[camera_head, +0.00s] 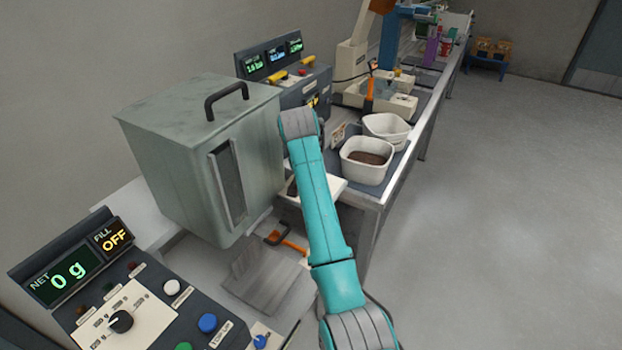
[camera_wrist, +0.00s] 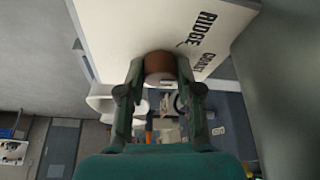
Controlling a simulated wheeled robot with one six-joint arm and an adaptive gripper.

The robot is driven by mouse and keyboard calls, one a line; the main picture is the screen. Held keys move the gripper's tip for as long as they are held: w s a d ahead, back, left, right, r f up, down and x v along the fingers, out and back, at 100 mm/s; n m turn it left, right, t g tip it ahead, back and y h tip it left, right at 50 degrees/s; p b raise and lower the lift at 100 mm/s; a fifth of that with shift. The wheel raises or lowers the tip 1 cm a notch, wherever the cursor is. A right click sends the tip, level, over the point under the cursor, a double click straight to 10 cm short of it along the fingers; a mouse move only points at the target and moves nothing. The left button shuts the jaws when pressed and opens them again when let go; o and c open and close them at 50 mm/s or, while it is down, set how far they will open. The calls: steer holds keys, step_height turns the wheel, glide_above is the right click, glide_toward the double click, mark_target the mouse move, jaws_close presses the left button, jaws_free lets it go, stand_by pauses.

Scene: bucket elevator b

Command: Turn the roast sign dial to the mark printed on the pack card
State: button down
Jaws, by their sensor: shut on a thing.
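The roast sign dial (camera_wrist: 160,65) is a round brown knob on a white sign board (camera_wrist: 125,30) in the wrist view. The words RIDGE and COAST are printed on the board beside the dial, to its upper right and right. My gripper (camera_wrist: 160,80) has one finger on each side of the dial and is shut on it. The dial's pointer cannot be made out, so its setting is unclear. In the head view my teal arm covers the gripper and the dial. I cannot make out a pack card with a readable mark in either view.
A grey-green lidded bin (camera_head: 205,150) stands left of my arm. A control panel with a 0 g display (camera_head: 62,278) is at lower left. Two white tubs (camera_head: 367,160) stand on the bench to the right, one with brown contents. The floor (camera_head: 500,220) at right is clear.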

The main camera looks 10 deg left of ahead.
steer(key=shift+m, duration=0.5)
steer(key=shift+h, duration=0.3)
steer(key=c, duration=0.8)
jaws_free()
steer(key=shift+r, duration=0.15)
steer(key=v, duration=0.7)
steer(key=shift+r, duration=0.1)
steer(key=shift+s+a, duration=0.1)
